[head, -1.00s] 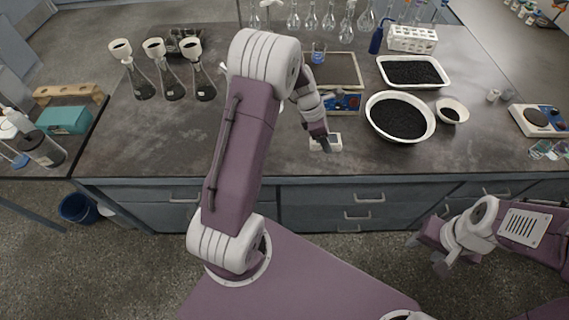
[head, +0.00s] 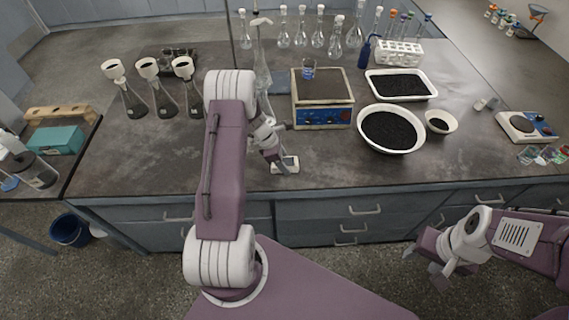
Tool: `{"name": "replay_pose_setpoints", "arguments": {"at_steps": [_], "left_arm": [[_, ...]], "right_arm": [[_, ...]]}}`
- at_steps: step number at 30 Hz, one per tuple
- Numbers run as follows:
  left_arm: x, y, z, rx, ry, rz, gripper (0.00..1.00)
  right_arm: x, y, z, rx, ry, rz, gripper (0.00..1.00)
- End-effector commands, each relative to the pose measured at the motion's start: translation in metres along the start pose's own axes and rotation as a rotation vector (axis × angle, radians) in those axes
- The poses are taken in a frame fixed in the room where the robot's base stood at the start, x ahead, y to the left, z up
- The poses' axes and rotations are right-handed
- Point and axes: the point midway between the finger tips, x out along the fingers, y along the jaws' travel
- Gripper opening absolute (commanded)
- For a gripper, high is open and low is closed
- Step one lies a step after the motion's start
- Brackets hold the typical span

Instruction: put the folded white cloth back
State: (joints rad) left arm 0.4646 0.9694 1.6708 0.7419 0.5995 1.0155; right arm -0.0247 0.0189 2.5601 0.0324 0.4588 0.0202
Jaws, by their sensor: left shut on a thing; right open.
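The folded white cloth (head: 291,161) is a small white rectangle near the front edge of the dark bench, left of the blue sieve shaker base. My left gripper (head: 281,166) points down over it and is shut on it, its dark fingers covering the cloth's middle. I cannot tell whether the cloth touches the bench. My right gripper (head: 437,269) is open and empty, low in front of the drawers at the lower right.
A bowl of black grains (head: 391,130), a white tray (head: 400,84) and a small dish (head: 441,121) lie further right. Flasks with funnels (head: 166,102) stand left. The front left bench is clear.

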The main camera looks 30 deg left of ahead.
Motion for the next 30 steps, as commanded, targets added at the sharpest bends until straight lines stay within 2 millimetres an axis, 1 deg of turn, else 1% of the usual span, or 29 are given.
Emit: {"name": "replay_pose_setpoints", "arguments": {"at_steps": [2, 9, 23, 24, 26, 27, 30], "left_arm": [[0.006, 0.000, -0.003, 0.001, 0.000, 0.000, 0.10], [0.007, 0.000, -0.003, 0.001, 0.000, 0.001, 0.10], [0.021, -0.002, -0.009, -0.002, 0.003, -0.003, 0.10], [0.021, -0.002, -0.009, -0.002, 0.003, -0.004, 0.52], [0.021, -0.003, -0.009, -0.002, 0.003, -0.005, 0.69], [0.022, -0.003, -0.009, -0.002, 0.004, -0.006, 0.71], [0.022, -0.004, -0.010, -0.002, 0.004, -0.009, 0.71]], "right_arm": [[0.000, 0.000, 0.000, 0.000, 0.000, 0.000, 0.48], [0.000, 0.000, 0.000, 0.000, 0.000, 0.000, 0.48], [0.009, 0.000, 0.001, 0.000, 0.000, 0.000, 0.48], [0.009, 0.000, 0.001, 0.000, 0.000, 0.000, 0.48], [0.009, 0.000, 0.001, 0.000, 0.000, 0.000, 0.48], [0.009, 0.000, 0.001, 0.000, 0.000, 0.000, 0.48], [0.010, 0.000, 0.001, 0.000, 0.000, 0.000, 0.48]]}}
